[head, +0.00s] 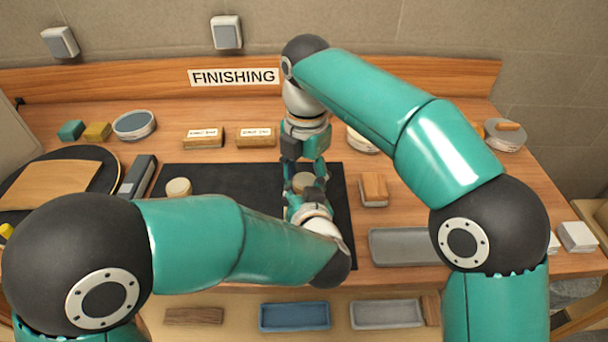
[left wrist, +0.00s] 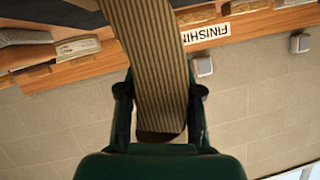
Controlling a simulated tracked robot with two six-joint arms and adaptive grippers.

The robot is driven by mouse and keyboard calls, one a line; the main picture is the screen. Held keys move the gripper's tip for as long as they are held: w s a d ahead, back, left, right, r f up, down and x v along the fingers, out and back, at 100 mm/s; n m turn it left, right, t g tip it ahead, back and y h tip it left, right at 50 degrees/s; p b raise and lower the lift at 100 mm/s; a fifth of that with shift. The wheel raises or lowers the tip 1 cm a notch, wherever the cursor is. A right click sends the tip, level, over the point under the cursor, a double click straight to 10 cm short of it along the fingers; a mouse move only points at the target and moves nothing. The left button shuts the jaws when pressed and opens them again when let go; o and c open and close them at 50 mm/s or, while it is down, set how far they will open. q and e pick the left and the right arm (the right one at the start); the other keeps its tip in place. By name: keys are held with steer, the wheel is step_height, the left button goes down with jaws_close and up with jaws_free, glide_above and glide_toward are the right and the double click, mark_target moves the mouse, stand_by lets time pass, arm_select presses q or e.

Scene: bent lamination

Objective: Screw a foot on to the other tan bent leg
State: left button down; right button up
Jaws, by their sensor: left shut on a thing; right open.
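A tan, striped laminated leg (left wrist: 152,62) runs between the fingers of my left gripper (left wrist: 160,105) in the left wrist view, and the fingers are shut on it. In the head view my left gripper (head: 303,200) is over the right part of the black mat, mostly hidden by its own wrist. My right gripper (head: 306,172) is open and reaches down from behind, close to the left one. A pale tan piece (head: 303,181) shows between the two grippers; I cannot tell whether it is the leg's end or a foot. A short tan round piece (head: 178,187) stands on the mat's left.
The black mat (head: 235,180) is largely clear at its middle. Behind it are two labelled wooden blocks (head: 203,138) and a round tin (head: 134,124). A wooden block (head: 374,188) and a grey tray (head: 405,246) lie to the right. A black disc with a tan sheet (head: 50,185) is at left.

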arm_select(q)
steer(key=shift+a+f, duration=0.1)
steer(key=shift+f, duration=0.15)
arm_select(e)
steer(key=shift+s+d+r, duration=0.1)
steer(key=shift+r, duration=2.15)
steer(key=o, duration=0.6)
steer(key=shift+c, duration=0.2)
arm_select(q)
steer(key=c, duration=0.8)
jaws_free()
steer(key=shift+o, duration=0.5)
steer(key=shift+r, duration=0.15)
steer(key=v, duration=1.2)
